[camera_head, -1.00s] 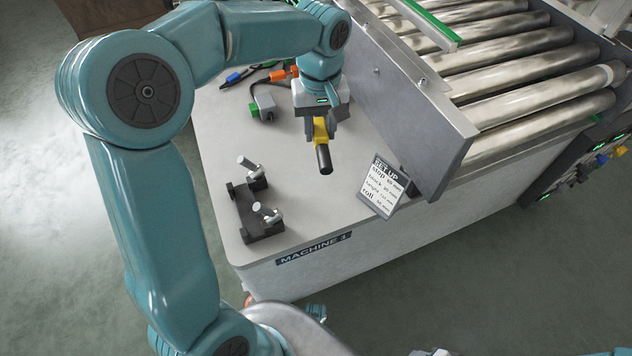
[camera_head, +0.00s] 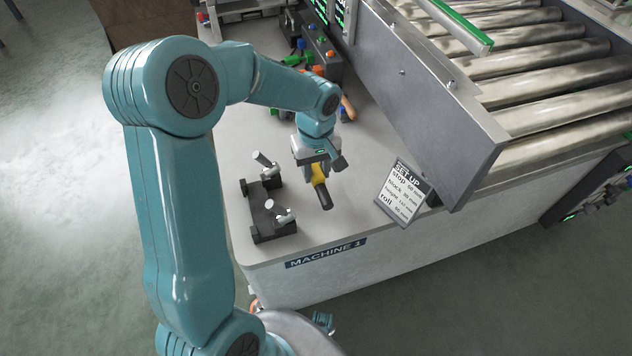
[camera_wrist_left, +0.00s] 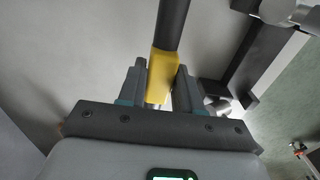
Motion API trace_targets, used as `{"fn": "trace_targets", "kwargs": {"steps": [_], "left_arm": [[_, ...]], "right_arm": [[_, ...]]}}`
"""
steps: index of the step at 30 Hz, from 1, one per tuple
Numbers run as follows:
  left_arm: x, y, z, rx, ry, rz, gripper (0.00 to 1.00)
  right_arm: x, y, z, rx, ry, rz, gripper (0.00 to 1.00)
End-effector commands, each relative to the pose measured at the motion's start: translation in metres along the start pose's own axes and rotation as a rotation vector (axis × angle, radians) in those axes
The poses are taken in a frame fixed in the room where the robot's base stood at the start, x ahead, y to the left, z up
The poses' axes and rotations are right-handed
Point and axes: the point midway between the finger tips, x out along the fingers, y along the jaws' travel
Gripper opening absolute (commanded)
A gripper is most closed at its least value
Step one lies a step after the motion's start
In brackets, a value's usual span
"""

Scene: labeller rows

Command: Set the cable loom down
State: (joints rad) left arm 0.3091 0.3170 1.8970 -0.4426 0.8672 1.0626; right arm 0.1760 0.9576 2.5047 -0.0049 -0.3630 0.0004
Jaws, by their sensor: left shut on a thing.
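My left gripper (camera_head: 317,170) points down over the light tabletop (camera_head: 345,225) of Machine 1. It is shut on a yellow and black piece (camera_head: 322,190), a yellow block with a black rod. In the left wrist view the yellow block (camera_wrist_left: 161,78) sits between both fingers, with the rod running away from them. I cannot tell whether it touches the tabletop. A loom-like bunch with green, blue and orange connectors (camera_head: 292,60) lies behind, partly hidden by my left arm. My right gripper is not in view.
A black fixture with two metal clamps (camera_head: 267,208) stands just left of my left gripper. A set-up sign (camera_head: 405,192) stands to the right, by a grey metal guard (camera_head: 440,110) and roller conveyor (camera_head: 540,85). The tabletop between fixture and sign is mostly clear.

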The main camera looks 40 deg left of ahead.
Motion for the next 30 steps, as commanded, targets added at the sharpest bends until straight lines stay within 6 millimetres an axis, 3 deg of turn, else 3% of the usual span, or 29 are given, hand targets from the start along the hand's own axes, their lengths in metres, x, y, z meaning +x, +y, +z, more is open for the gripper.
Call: {"fn": "trace_targets", "kwargs": {"steps": [7,19,20,21,30], "left_arm": [[0.038,-0.001,0.000,0.000,-0.002,-0.002,0.01],[0.045,0.000,0.000,0.000,0.000,0.001,0.01],[0.043,0.000,0.000,0.000,0.000,0.000,0.44],[0.043,0.000,0.000,0.000,0.000,0.000,0.57],[0.042,0.000,0.000,0.000,0.000,0.000,0.59]], "right_arm": [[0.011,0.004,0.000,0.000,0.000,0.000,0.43],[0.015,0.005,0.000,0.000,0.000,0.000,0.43],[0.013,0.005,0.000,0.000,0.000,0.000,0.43],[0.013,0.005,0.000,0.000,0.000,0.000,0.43],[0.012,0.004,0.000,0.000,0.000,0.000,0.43]]}}
